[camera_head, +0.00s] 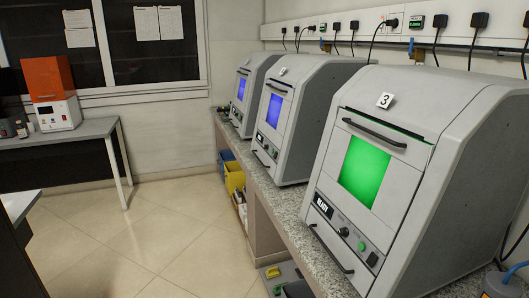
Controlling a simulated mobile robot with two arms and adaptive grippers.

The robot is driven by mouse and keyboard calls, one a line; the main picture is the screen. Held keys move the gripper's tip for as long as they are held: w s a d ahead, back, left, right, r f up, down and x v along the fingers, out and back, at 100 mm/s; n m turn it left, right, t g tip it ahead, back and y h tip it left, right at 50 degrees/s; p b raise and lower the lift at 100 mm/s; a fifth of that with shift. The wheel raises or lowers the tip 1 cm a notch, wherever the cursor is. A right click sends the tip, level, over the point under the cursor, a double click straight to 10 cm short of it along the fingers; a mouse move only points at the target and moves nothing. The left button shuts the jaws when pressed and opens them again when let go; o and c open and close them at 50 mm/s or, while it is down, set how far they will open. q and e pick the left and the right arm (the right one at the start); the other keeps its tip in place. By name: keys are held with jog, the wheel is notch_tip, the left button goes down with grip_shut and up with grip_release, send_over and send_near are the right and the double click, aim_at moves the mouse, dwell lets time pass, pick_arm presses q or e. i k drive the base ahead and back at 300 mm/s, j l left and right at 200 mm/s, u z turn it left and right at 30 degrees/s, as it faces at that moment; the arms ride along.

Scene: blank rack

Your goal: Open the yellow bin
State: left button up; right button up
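The yellow bin (234,177) stands low under the long bench, near the middle of the head view. It is small and partly hidden by the bench and by things near it. I cannot tell whether its lid is open or shut. Neither of my grippers is in view.
A blue bin (226,157) stands just behind the yellow one. The granite-topped bench (292,203) carries three grey machines, the nearest marked 3 with a green window (364,171). A grey table (62,134) stands at the left. The tiled floor (150,235) between is clear.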

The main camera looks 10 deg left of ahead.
aim_at(234, 176)
jog(key=i+j+u, duration=0.35)
jog(key=i, duration=0.65)
jog(key=i+u, duration=0.35)
jog(key=i, duration=0.65)
jog(key=i+z, duration=0.1)
jog(key=i, duration=0.5)
jog(key=i+j+z, duration=0.1)
jog(key=i, duration=0.5)
jog(key=i+j+z, duration=0.15)
jog(key=i, duration=0.45)
jog(key=i+j+z, duration=0.1)
jog(key=z, duration=0.25)
jog(key=i+j+z, duration=0.4)
jog(key=j, duration=0.2)
jog(key=i+j+z, duration=0.2)
jog(key=j+z, duration=0.2)
jog(key=j, duration=0.25)
